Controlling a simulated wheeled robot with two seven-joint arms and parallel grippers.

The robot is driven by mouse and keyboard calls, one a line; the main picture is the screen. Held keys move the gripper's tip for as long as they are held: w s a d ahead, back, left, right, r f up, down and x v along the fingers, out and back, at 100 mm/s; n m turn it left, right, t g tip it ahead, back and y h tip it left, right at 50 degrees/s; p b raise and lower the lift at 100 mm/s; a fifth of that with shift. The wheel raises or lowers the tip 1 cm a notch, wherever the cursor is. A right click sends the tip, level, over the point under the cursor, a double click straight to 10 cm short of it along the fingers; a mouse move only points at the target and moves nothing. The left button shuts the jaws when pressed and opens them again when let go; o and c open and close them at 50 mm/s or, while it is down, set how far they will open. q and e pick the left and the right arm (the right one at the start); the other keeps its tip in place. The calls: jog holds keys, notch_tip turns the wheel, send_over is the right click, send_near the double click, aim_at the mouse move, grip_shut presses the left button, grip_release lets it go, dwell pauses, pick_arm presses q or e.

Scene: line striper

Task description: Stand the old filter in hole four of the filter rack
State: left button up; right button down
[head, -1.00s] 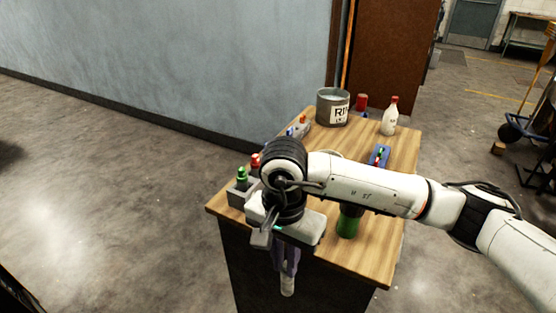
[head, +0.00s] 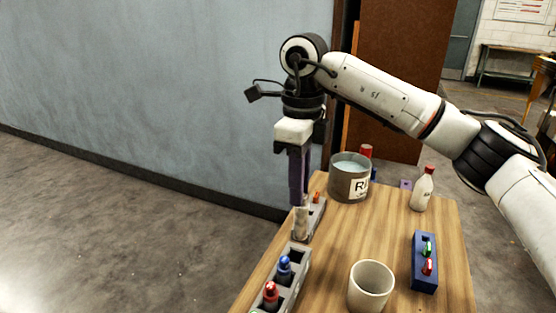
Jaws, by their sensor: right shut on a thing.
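My right gripper (head: 300,198) points straight down above the left edge of the wooden table. It is shut on the old filter (head: 302,224), a pale upright cylinder hanging from the fingertips. The filter is in front of or over a narrow grey rack (head: 317,222) that has an orange-topped piece at its far end. This looks like the filter rack. I cannot tell whether the filter's lower end is in a hole or just above one, and the holes there are mostly hidden. My left gripper is out of view.
A nearer grey holder (head: 302,262) carries blue-topped and red-topped pieces. A rinse can (head: 349,184) stands just behind the gripper. A white bottle (head: 423,190), a blue holder (head: 425,281) and a cream cup (head: 371,286) stand to the right. The table's middle is clear.

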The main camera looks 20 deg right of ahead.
jog(key=shift+w+r, duration=0.1)
jog(key=shift+w, duration=0.2)
jog(key=shift+s+f, duration=0.2)
jog(key=shift+f, duration=0.3)
jog(key=shift+f+b, duration=0.55)
jog(key=shift+f, duration=0.25)
notch_tip(320, 180, down, 2)
jog(key=shift+f+b, duration=0.25)
jog(key=shift+b, duration=0.65)
jog(key=shift+w+f, duration=0.1)
jog(key=shift+f, duration=0.2)
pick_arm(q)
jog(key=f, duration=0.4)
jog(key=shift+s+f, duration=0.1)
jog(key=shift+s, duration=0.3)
